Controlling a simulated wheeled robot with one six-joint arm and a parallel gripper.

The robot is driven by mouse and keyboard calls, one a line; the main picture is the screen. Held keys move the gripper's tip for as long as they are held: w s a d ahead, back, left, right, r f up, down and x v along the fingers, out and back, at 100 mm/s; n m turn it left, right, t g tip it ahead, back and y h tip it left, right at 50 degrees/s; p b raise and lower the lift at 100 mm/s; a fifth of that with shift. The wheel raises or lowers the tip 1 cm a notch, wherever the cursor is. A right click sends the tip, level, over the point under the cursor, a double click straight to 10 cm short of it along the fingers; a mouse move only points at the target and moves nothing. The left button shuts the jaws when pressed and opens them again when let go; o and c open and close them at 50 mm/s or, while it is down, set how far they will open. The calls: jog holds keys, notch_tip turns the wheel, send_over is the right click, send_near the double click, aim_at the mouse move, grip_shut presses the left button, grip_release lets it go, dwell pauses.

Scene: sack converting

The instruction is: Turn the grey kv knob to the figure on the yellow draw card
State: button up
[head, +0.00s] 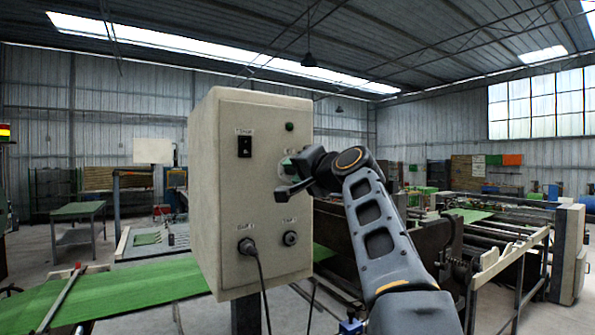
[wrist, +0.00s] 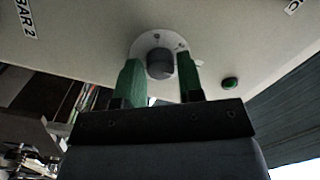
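The grey knob (wrist: 160,65) sits on a round white dial plate (wrist: 148,42) on the cabinet front in the wrist view. My gripper (wrist: 160,76) has its two green fingers on either side of the knob, with thin gaps seeming to show beside it. It looks open around the knob, not clamped. In the head view my gripper (head: 288,164) is at the front of the beige cabinet (head: 210,190) and hides the knob and most of its dial. I cannot read the dial's figures or the pointer. I see no yellow draw card in either view.
The cabinet also carries a black switch (head: 244,146), a green button (head: 289,127), a socket with a plugged black cable (head: 260,275) and another round socket (head: 290,238). A green sheet (head: 150,290) runs behind and below. A green-topped table (head: 78,210) stands left.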

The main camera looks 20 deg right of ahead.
jog(key=shift+d, duration=0.1)
jog(key=c, duration=0.5)
jog(key=n+b, duration=0.1)
jog(key=n, duration=0.4)
jog(key=n+b, duration=0.1)
jog(key=n, duration=0.5)
jog(key=shift+g+h, duration=0.3)
jog(key=shift+h, duration=0.1)
jog(key=shift+n, duration=0.3)
